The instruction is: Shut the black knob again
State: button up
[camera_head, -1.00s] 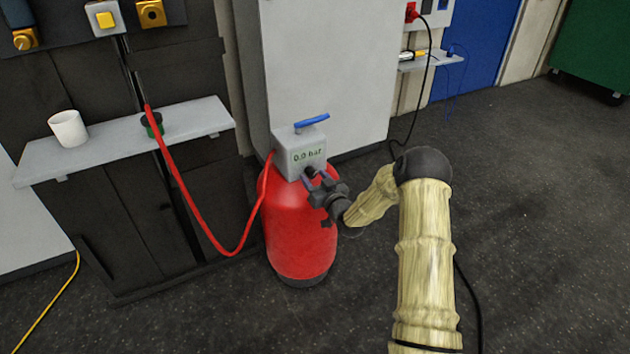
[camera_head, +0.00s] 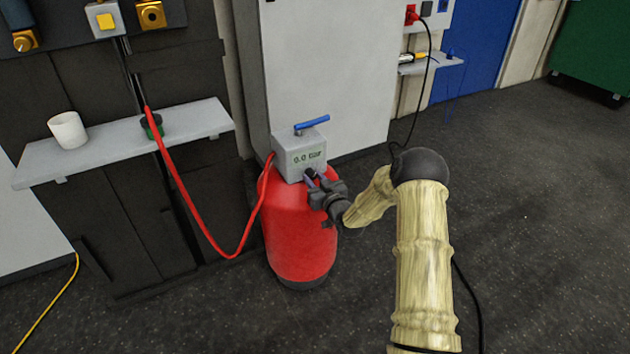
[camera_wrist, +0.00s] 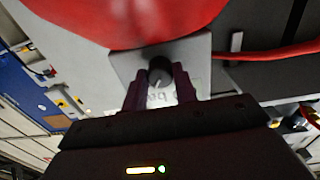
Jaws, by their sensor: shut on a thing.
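The black knob (camera_wrist: 160,72) is on the front of a grey box (camera_head: 290,146) that sits on top of a red tank (camera_head: 298,237). In the head view my gripper (camera_head: 314,180) is at the lower front of the box and mostly hides the knob.
A blue lever (camera_head: 312,122) is on top of the box. A red hose (camera_head: 205,229) runs from the box to the shelf (camera_head: 195,116) at left, where a white cup (camera_head: 68,130) stands. A grey cabinet (camera_head: 325,70) is close behind. The floor at right is clear.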

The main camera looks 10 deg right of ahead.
jog(key=n+b, duration=0.2)
jog(key=n, duration=0.2)
jog(key=shift+f, duration=0.15)
jog(key=n+b, duration=0.2)
jog(key=n, duration=0.2)
jog(key=shift+n, duration=0.4)
jog(key=n+b, duration=0.2)
jog(key=n, duration=0.1)
jog(key=shift+n, duration=0.4)
jog(key=n+b, duration=0.3)
jog(key=n, duration=0.1)
jog(key=shift+f+n+y, duration=0.1)
jog(key=shift+n+y, duration=0.2)
jog(key=n+b, duration=0.3)
jog(key=n, duration=0.1)
jog(key=shift+n, duration=0.4)
jog(key=n+b, duration=0.3)
jog(key=n, duration=0.1)
jog(key=shift+n, duration=0.3)
jog(key=n+b, duration=0.3)
jog(key=n, duration=0.1)
jog(key=shift+n+y, duration=0.3)
jog(key=shift+d+n+b, duration=0.1)
jog(key=shift+n+b, duration=1.35)
jog(key=shift+n, duration=0.45)
